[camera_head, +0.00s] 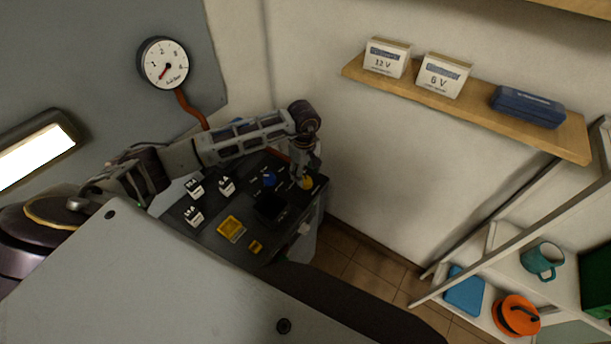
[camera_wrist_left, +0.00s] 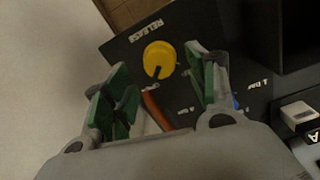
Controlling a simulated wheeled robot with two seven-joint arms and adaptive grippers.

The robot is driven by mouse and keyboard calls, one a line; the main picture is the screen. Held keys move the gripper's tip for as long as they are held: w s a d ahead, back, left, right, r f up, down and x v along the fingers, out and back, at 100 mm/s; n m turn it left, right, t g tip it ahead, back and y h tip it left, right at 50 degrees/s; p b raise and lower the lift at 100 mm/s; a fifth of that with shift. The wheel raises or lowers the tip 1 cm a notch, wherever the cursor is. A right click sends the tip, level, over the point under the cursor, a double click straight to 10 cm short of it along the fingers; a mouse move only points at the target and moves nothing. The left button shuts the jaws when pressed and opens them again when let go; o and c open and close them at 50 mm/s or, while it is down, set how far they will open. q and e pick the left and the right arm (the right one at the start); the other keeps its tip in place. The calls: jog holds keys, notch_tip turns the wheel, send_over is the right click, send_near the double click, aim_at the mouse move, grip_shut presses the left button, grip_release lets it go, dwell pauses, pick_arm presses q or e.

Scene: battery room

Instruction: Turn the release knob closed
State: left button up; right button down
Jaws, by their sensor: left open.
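The release knob (camera_wrist_left: 159,59) is round and yellow with a dark mark toward its lower edge. It sits on a black panel under the label RELEASE in the left wrist view. In the head view the knob (camera_head: 307,183) shows at the right end of the panel (camera_head: 212,238). My left gripper (camera_wrist_left: 158,82) is open, with its green-padded fingers on either side of the knob's line in the wrist view. The knob appears beyond the fingertips; I cannot tell whether they touch it. In the head view the left gripper (camera_head: 303,172) is just above the knob. My right gripper is not in view.
A blue knob (camera_head: 269,179), a dark square recess (camera_head: 270,207), yellow parts (camera_head: 231,229) and several small labelled blocks (camera_head: 195,188) are on the panel. A gauge (camera_head: 164,63) hangs on the wall. A shelf (camera_head: 480,105) and a rack (camera_head: 500,265) stand at right.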

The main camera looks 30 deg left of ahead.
aim_at(306, 179)
pick_arm(q)
jog(key=shift+f, duration=1.55)
jog(key=c, duration=1)
